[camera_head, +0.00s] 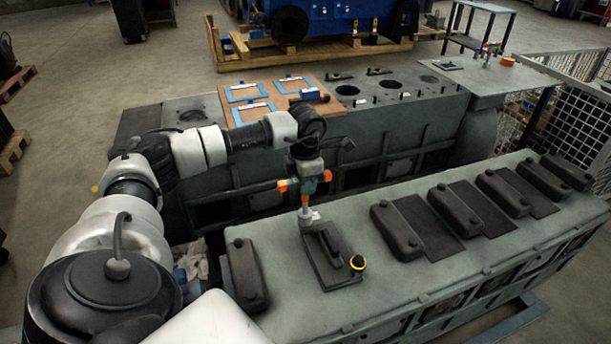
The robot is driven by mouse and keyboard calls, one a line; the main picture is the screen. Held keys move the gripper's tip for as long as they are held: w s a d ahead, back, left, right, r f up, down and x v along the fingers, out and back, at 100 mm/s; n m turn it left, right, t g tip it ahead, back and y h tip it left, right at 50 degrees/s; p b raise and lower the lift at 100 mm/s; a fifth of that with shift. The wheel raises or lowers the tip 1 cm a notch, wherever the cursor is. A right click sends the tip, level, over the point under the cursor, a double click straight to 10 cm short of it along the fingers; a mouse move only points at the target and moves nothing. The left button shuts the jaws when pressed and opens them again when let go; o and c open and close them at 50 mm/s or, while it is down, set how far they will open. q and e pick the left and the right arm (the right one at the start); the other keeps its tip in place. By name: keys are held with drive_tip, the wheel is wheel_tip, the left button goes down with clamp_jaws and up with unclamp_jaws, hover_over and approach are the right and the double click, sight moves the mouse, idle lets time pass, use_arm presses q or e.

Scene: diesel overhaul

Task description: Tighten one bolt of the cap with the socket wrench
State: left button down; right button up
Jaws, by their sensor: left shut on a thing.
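My left gripper (305,182) comes in from the left, its orange fingertips shut on the socket wrench (306,205). The wrench points down, a green part between the fingers and a pale shaft below. Its lower end is over the far left corner of the cap (322,268); I cannot tell if it touches a bolt there. The cap is a dark flat plate with a raised bar, on the grey engine block (425,265). My right gripper is not in view.
Dark rounded covers stand on both sides of the cap, one close on the left (245,275) and several in a row to the right (397,230). Behind is a second block with round bores, carrying a wooden board (263,97) with blue-framed sheets. A wire cage (580,75) is at right.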

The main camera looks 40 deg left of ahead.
use_arm(q)
drive_tip(key=m+b, duration=0.1)
drive_tip(key=m, duration=0.3)
drive_tip(key=m+b, duration=0.1)
drive_tip(key=m, duration=0.3)
drive_tip(key=m+b, duration=0.1)
drive_tip(key=m, duration=0.3)
drive_tip(key=shift+m, duration=0.4)
drive_tip(key=m+b, duration=0.1)
drive_tip(key=m, duration=0.3)
drive_tip(key=shift+f, duration=0.1)
drive_tip(key=m+b, duration=0.1)
drive_tip(key=m, duration=0.7)
drive_tip(key=shift+m+b, duration=0.35)
drive_tip(key=shift+m, duration=0.05)
drive_tip(key=m, duration=0.4)
drive_tip(key=shift+b, duration=0.3)
drive_tip(key=m, duration=0.3)
drive_tip(key=shift+m, duration=0.4)
